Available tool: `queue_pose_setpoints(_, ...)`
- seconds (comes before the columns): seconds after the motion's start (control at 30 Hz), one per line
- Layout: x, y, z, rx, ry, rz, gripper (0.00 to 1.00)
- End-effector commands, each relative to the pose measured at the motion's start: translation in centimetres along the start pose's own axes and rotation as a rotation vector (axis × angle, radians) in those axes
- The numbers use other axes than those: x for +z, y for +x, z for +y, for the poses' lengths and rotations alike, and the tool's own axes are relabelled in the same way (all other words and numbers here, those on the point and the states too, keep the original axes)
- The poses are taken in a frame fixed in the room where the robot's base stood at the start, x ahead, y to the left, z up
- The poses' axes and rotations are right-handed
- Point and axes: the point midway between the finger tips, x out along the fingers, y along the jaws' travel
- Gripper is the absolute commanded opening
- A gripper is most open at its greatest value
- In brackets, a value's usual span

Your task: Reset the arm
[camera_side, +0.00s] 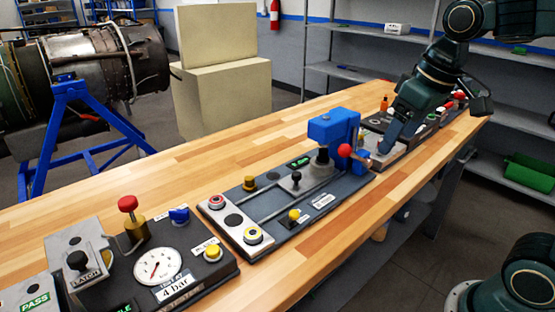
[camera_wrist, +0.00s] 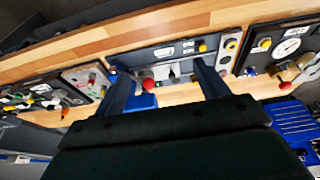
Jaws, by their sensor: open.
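My gripper (camera_side: 436,127) is at the upper right of the side view, above the far stretch of the wooden bench. Its two dark fingers are spread wide with nothing between them. In the wrist view the open fingers (camera_wrist: 162,70) reach toward the middle station. That station (camera_side: 263,197) has a blue press-like block (camera_side: 333,127) with a red ball knob (camera_side: 344,151). The red knob also shows in the wrist view (camera_wrist: 149,85), near the left finger. In the side view one finger overlaps the far stations, and I cannot tell how high it is above them.
A gauge station (camera_side: 157,265) with a red-topped lever (camera_side: 128,204) stands at the near left. Smaller stations (camera_side: 420,122) line the far end. Bare wood (camera_side: 215,155) runs along the back. A turbine engine on a blue stand (camera_side: 68,110) and metal shelves stand beyond.

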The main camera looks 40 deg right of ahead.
Motion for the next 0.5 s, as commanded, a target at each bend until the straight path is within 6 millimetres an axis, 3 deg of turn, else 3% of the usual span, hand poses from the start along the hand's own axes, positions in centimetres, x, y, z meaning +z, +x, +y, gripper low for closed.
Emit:
queue_pose_setpoints(0.3,6.1,-0.3,-1.3,-0.006,0.0,0.121,0.73)
queue_pose_setpoints(0.5,8.7,0.2,-1.7,-0.011,0.001,0.174,0.73)
